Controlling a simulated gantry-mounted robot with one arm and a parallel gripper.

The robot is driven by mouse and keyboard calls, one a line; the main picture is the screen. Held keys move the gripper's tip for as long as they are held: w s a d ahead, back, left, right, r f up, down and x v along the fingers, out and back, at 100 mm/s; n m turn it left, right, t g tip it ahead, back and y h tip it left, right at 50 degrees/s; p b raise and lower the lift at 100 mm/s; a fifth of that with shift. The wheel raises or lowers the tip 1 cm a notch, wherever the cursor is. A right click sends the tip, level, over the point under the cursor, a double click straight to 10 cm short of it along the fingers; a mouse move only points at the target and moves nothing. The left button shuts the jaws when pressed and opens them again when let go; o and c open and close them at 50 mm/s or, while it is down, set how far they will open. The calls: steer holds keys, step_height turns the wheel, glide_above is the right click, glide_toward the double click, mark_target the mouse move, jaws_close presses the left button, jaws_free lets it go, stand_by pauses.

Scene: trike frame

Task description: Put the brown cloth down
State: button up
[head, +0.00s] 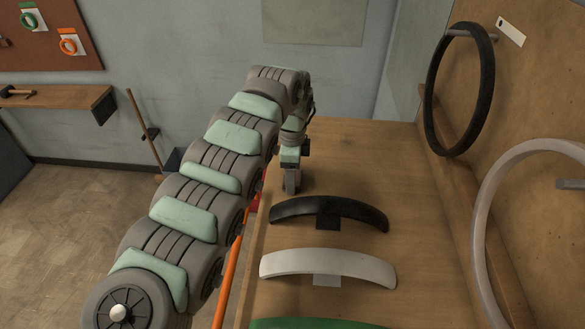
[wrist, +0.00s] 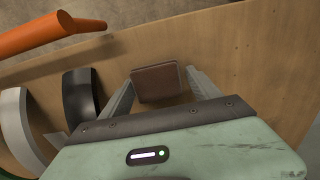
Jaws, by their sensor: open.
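The brown cloth (wrist: 157,83) shows in the wrist view as a small folded rectangle with a darker near edge. It appears to lie on the wooden bench top (wrist: 225,55). My gripper (wrist: 160,79) is open, with one finger on each side of the cloth and visible gaps beside it. In the head view my gripper (head: 291,182) points down over the far left part of the bench. The cloth cannot be made out in that view.
A black fender (head: 345,210) and a white fender (head: 335,264) lie on the bench nearer the camera. An orange tube (head: 231,270) runs along its left edge. A black tyre (head: 484,90) and a pale ring (head: 483,215) hang at the right. The bench's far right is clear.

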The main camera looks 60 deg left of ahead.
steer(key=shift+s+d+r+b, duration=0.15)
steer(key=shift+d+r+b, duration=0.2)
steer(key=shift+b, duration=0.4)
step_height(320, 180, up, 12)
steer(key=b, duration=0.2)
steer(key=shift+f, duration=0.2)
steer(key=shift+a, duration=0.1)
